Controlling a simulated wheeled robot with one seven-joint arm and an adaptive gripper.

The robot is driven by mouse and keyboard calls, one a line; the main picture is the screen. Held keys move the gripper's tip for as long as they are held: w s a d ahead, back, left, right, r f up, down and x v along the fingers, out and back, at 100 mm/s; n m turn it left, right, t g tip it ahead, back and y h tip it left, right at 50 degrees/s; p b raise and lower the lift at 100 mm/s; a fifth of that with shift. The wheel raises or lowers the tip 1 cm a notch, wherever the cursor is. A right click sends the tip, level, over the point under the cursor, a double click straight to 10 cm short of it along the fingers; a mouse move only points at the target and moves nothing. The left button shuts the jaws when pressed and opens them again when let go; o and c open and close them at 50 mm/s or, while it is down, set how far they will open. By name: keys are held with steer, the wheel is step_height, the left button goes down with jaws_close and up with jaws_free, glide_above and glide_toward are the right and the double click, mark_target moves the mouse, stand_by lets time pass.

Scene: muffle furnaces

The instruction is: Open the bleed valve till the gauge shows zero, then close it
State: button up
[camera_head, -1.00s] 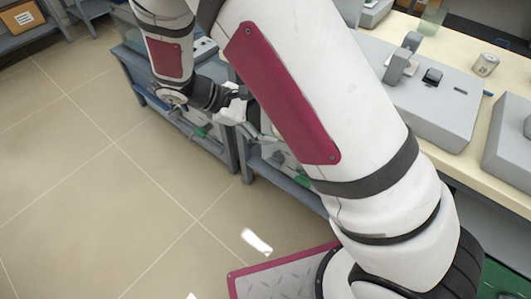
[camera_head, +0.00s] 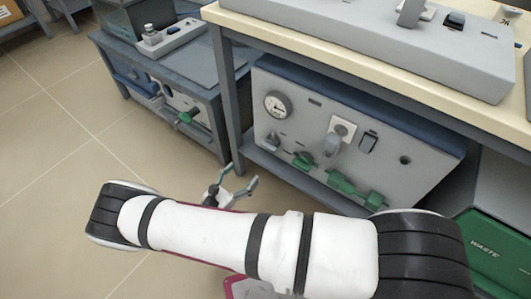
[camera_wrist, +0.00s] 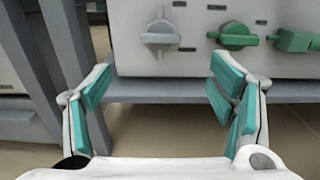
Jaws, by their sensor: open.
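A grey cabinet (camera_head: 350,125) under the bench carries a round white pressure gauge (camera_head: 278,104); its needle is too small to read. Below the gauge is a grey knob (camera_head: 271,140), also in the wrist view (camera_wrist: 160,38). Right of it is a green handle (camera_head: 303,160), also in the wrist view (camera_wrist: 233,36), and farther right a green valve body (camera_head: 355,190). No label tells me which is the bleed valve. My gripper (camera_head: 236,182) is open and empty, in front of the cabinet's lower left. In the wrist view my fingers (camera_wrist: 162,85) are below the grey knob, touching nothing.
A bench leg (camera_head: 222,95) stands left of the cabinet, and a lower shelf bar (camera_wrist: 170,90) runs beneath it. A second unit with a green handle (camera_head: 187,117) is at left. The floor at left is clear.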

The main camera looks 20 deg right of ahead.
mark_target(267, 148)
steer(key=b+x, duration=0.3)
steer(key=x, duration=1)
steer(key=shift+w+d+b, duration=0.2)
steer(key=shift+d+b, duration=0.05)
steer(key=shift+b, duration=0.15)
steer(key=c, duration=1.1)
steer(key=shift+c, duration=0.2)
